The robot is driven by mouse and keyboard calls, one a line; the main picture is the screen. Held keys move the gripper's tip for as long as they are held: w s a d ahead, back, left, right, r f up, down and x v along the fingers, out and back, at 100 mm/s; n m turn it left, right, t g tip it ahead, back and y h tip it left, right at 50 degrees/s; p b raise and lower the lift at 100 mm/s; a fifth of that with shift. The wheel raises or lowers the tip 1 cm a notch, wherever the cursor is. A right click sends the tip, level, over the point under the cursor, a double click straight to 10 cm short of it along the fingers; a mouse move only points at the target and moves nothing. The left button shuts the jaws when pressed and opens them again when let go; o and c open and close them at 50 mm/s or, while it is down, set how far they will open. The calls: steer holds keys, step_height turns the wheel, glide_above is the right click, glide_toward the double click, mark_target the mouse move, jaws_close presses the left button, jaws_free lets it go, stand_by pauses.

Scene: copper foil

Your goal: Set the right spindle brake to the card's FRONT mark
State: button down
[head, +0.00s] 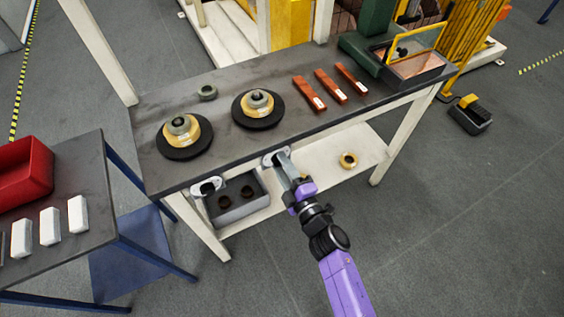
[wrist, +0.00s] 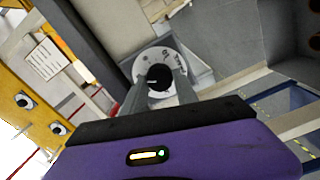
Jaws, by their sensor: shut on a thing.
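The right spindle brake (head: 272,157) is a pale plate on the front edge of the dark-topped bench. In the wrist view its round dial (wrist: 170,57) has small dark lettering, too small to read surely, and a black knob (wrist: 159,77) with a light pointer line toward the left. My gripper (head: 283,166) is at this brake, its fingers on both sides of the knob and shut on it. In the head view the gripper hides the knob. The right spindle (head: 258,103) stands above on a black disc. I cannot make out the card surely.
The left brake (head: 206,187) is on the same edge, below the left spindle (head: 181,130). A grey crate (head: 238,211) and a brass ring (head: 348,160) sit on the lower shelf (head: 318,160). Orange strips (head: 330,86) lie on the bench.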

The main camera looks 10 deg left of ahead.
steer(key=m+p, duration=0.2)
steer(key=m, duration=0.3)
steer(key=shift+d, duration=0.1)
steer(key=shift+f+m, duration=0.1)
steer(key=shift+m, duration=0.2)
stand_by(0.4)
steer(key=c, duration=0.9)
jaws_free()
steer(key=shift+c, duration=0.2)
steer(key=p+v, duration=0.1)
steer(key=v, duration=0.6)
steer(key=shift+s+d, duration=0.2)
steer(key=shift+s, duration=0.15)
